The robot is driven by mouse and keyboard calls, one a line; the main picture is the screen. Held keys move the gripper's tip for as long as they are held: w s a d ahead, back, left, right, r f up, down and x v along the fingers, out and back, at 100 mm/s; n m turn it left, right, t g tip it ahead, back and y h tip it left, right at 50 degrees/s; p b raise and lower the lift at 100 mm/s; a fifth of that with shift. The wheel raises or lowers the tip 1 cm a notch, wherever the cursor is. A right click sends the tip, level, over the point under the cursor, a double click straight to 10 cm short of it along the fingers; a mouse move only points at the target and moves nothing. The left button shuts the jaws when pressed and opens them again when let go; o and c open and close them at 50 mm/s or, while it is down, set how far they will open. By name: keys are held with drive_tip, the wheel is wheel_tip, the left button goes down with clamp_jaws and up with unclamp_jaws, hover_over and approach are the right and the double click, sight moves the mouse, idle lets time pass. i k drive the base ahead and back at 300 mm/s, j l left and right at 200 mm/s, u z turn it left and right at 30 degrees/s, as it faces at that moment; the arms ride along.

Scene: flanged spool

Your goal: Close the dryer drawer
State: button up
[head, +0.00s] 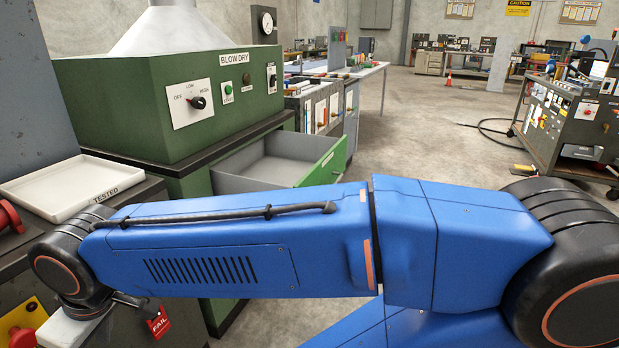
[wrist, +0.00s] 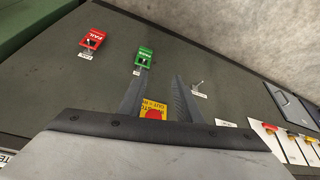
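The dryer (head: 165,110) is a green cabinet marked BLOW DRY, at the left of the head view. Its grey drawer (head: 265,172) with a green front (head: 325,162) is pulled out towards the right and looks empty. My blue arm crosses in front and hides the drawer's lower part. In the wrist view my gripper (wrist: 163,76) has its two fingers apart with nothing held between them. It is over a dark panel away from the drawer, which does not show there. The fingertips are not visible in the head view.
The wrist view shows a red FAIL tag (wrist: 92,39), a green tag (wrist: 144,56), a toggle switch (wrist: 198,88) and a red button (wrist: 154,114) on the panel. A white TESTED tray (head: 62,186) is at left in the head view.

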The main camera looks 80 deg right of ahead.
sight(279, 160)
drive_tip(key=z, duration=2.65)
